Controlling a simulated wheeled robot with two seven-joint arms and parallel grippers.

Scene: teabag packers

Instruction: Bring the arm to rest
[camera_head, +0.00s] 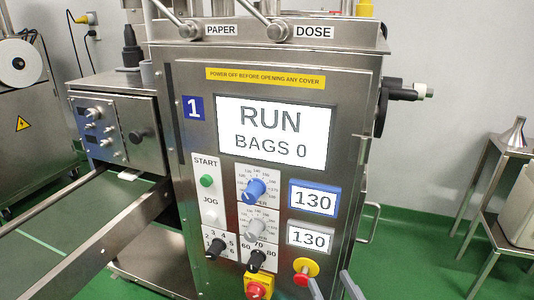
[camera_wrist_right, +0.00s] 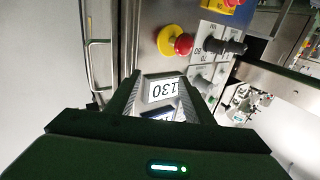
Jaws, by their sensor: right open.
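My right gripper (camera_head: 333,285) shows at the bottom of the head view, in front of the lower right of the machine's panel. Its two grey fingers stand apart with nothing between them. In the right wrist view, the open gripper (camera_wrist_right: 160,84) points at the panel, and a 130 display (camera_wrist_right: 163,89) shows between the fingers from that viewpoint. Whether a finger touches the panel cannot be told. My left gripper is not in view.
The steel machine's screen (camera_head: 275,133) reads RUN, BAGS 0. A red button on a yellow collar (camera_head: 305,271) is close left of my right gripper. A green start button (camera_head: 207,181) and several knobs are further left. A steel side table (camera_head: 497,195) stands at right, with open floor between.

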